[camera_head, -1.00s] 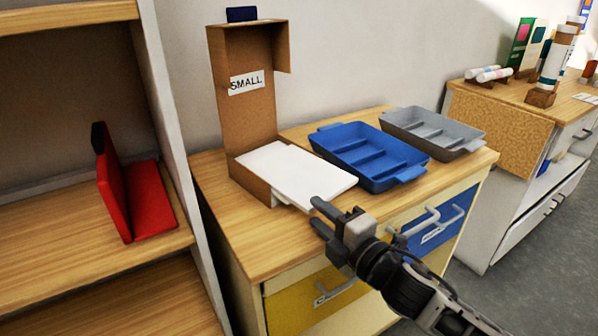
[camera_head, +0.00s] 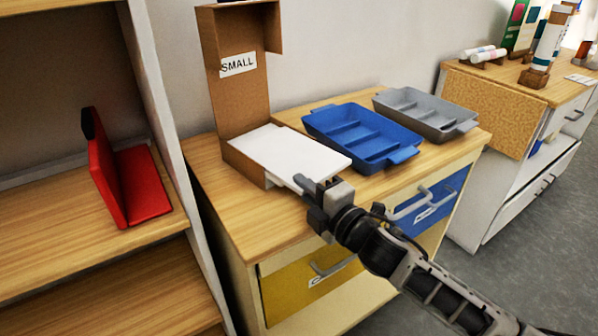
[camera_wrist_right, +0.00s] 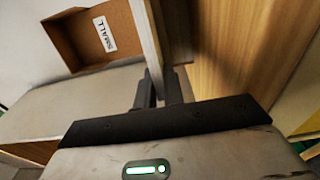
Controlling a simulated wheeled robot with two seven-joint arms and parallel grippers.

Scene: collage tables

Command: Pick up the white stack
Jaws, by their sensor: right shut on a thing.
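The white stack (camera_head: 290,153) lies flat, its left part within the open cardboard box (camera_head: 238,100) labelled SMALL. Its front right part sticks out over the wooden tabletop. My right gripper (camera_head: 305,186) is at the stack's front right edge and is shut on it; the contact is partly hidden in the head view. In the right wrist view the two dark fingers (camera_wrist_right: 160,88) are close together against a thin upright edge, with the box's label beyond. I cannot tell whether the stack is lifted. My left gripper is not in view.
A blue divided tray (camera_head: 362,137) stands close to the right of the stack, with a grey tray (camera_head: 425,113) beyond it. The tabletop (camera_head: 235,206) is bare in front of the box. A shelf with a red folder-like object (camera_head: 130,180) stands at left.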

